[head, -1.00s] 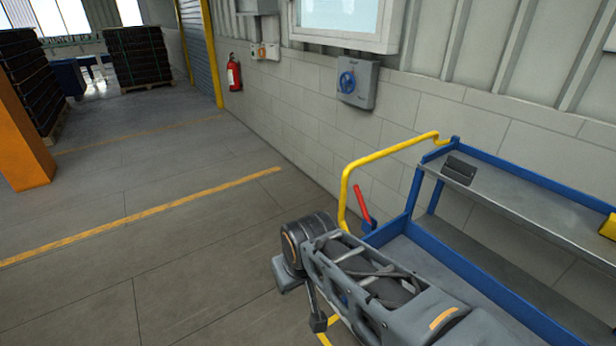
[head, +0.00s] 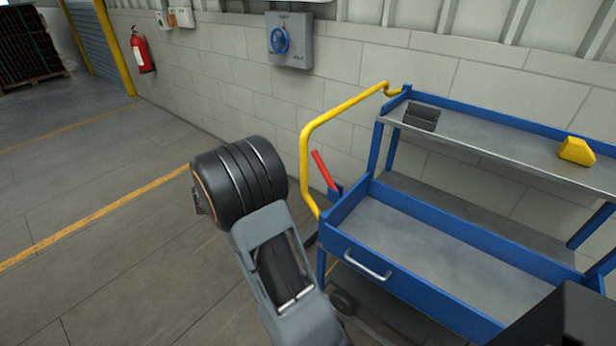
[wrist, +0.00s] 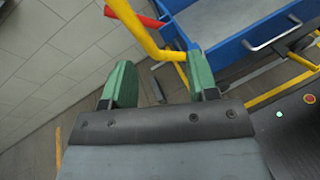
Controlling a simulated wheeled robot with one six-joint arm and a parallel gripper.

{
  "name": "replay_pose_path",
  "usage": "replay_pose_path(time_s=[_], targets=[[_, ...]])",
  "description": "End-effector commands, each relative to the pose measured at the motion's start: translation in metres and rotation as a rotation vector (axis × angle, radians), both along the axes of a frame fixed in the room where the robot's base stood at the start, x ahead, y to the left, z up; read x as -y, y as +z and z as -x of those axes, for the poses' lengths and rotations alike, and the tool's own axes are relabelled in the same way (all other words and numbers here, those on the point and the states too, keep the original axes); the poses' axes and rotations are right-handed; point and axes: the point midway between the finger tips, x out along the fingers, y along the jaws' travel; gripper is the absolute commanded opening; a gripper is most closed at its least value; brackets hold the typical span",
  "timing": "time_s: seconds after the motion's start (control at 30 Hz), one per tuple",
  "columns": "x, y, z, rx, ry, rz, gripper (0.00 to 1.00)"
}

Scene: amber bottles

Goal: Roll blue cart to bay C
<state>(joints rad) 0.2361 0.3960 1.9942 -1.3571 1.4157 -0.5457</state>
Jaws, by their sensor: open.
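The blue cart (head: 430,262) stands along the wall at the right of the head view, with grey shelves, a drawer with a silver handle and a yellow push handle (head: 305,150) at its left end. A red lever (head: 324,170) sticks up beside the yellow handle. In the wrist view, my gripper (wrist: 160,80) is open, its two green fingers apart. The yellow handle (wrist: 135,25) runs down across the view just beyond and between the fingertips, and I cannot tell whether they touch it. The gripper's fingers are hidden in the head view behind my arm. No bay C marking is readable.
A dark block (head: 421,117) and a yellow object (head: 576,150) lie on the cart's top shelf. The wall carries a grey switch box (head: 289,41) and a fire extinguisher (head: 142,52). Floor at the left is clear, crossed by a yellow line (head: 95,222).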

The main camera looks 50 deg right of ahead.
Motion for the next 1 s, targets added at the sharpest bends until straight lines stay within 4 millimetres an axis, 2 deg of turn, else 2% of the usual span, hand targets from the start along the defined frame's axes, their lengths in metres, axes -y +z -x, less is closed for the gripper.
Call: replay_pose_path(time_s=[0.03, 0.1, 0.33, 0.47, 0.8, 1.0], targets=[[0.011, -0.016, -0.008, -0.070, 0.022, 0.045, 0.54], [0.022, -0.023, -0.017, -0.145, 0.054, 0.102, 0.54], [0.044, -0.035, -0.032, -0.265, 0.103, 0.193, 0.54], [0.062, -0.035, -0.029, -0.275, 0.105, 0.200, 0.54], [0.126, -0.035, -0.015, -0.274, 0.104, 0.198, 0.54], [0.154, -0.035, -0.009, -0.272, 0.106, 0.198, 0.54]])
